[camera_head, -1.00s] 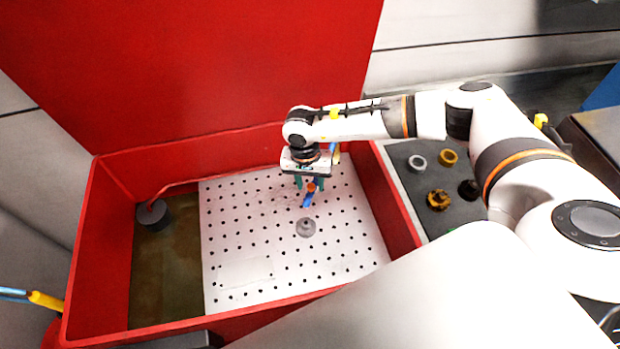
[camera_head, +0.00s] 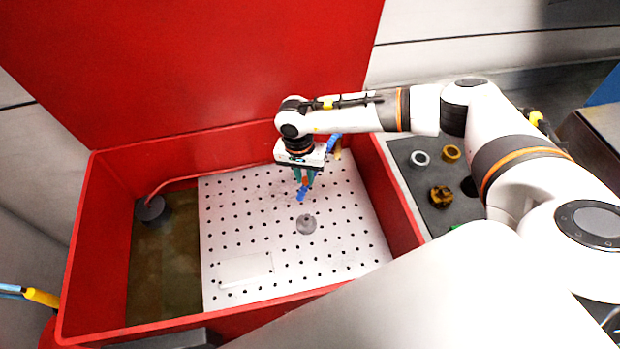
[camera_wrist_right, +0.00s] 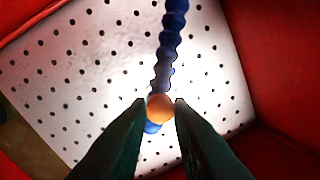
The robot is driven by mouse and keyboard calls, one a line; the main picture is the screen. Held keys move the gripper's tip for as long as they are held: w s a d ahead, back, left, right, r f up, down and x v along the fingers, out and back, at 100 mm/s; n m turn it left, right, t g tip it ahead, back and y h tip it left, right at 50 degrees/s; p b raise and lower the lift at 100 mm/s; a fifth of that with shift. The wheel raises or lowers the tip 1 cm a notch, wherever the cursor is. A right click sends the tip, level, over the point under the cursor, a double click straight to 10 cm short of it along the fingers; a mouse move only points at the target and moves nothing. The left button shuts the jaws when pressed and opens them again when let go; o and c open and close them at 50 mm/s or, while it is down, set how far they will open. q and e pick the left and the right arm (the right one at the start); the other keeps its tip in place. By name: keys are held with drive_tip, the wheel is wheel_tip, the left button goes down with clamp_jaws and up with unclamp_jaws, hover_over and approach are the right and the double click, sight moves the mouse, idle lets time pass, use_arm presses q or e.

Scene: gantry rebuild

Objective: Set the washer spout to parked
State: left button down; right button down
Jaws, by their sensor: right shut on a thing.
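The washer spout is a blue segmented hose (camera_head: 333,143) that stands at the back right of the red washer basin (camera_head: 85,235). Its blue end (camera_head: 301,194) hangs over the white perforated plate. In the right wrist view the blue hose (camera_wrist_right: 169,45) runs down from the top to an orange tip (camera_wrist_right: 160,106). My right gripper (camera_head: 304,181) is shut on the spout near this tip, and its dark fingers (camera_wrist_right: 160,112) flank the orange part. Part of the hose is hidden behind my right wrist in the head view. My left gripper is not in view.
A dark cylinder (camera_head: 150,208) with a red hose stands at the basin's left. The raised red lid (camera_head: 220,60) is behind. Several rings and caps lie on a dark surface (camera_head: 415,180) at the right.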

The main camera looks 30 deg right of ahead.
drive_tip(key=w+a+m+b, duration=0.4)
drive_tip(key=w+m+b, duration=0.2)
drive_tip(key=w+b, duration=0.6)
drive_tip(key=shift+a+y+b, duration=0.25)
drive_tip(key=shift+y+b, duration=0.05)
drive_tip(key=c, duration=1.3)
unclamp_jaws()
drive_tip(key=shift+r, duration=0.1)
wheel_tip(320, 180, up, 12)
drive_tip(key=w+b, duration=0.1)
drive_tip(key=b, duration=0.1)
drive_tip(key=shift+a, duration=0.15)
